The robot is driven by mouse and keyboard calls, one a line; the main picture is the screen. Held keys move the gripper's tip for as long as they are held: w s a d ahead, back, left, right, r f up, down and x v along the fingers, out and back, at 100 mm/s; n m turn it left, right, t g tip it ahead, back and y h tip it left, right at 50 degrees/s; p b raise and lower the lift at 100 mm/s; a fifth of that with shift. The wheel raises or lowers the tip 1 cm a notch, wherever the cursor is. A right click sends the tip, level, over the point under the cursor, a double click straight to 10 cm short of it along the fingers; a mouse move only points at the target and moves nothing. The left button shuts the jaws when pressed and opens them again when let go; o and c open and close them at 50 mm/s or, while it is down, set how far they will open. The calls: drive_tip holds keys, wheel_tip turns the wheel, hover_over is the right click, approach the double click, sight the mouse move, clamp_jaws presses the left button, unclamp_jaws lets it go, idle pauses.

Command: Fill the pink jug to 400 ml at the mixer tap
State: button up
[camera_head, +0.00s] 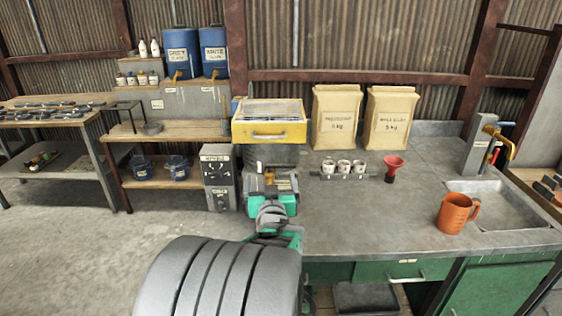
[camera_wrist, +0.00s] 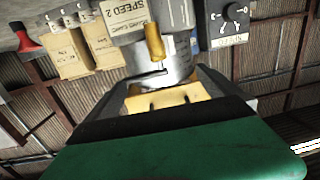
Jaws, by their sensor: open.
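The only jug on the worktop is orange rather than pink (camera_head: 455,213). It stands upright at the front left edge of the sink (camera_head: 493,207), with its handle to the right. Its contents cannot be seen. The tap (camera_head: 498,138) is brass with a yellow-orange spout, on a grey post behind the sink. My gripper (camera_head: 270,180) is over the left end of the worktop, far left of the jug. In the wrist view my gripper (camera_wrist: 160,82) is open, with its dark fingers spread; nothing is clearly held between them.
A grey dial box (camera_head: 218,180) is left of my gripper. The worktop between funnel and jug is clear.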

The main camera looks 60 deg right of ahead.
sight(281, 166)
drive_tip(key=shift+m+g+h, duration=0.3)
drive_tip(key=shift+h, duration=0.2)
drive_tip(key=d, duration=0.2)
drive_tip(key=d+p, duration=0.1)
drive_tip(key=d, duration=0.2)
drive_tip(key=w+d+r+p, duration=0.1)
drive_tip(key=d, duration=0.2)
drive_tip(key=shift+d, duration=0.15)
drive_tip(key=shift+c, duration=0.2)
drive_tip(key=c, duration=1.9)
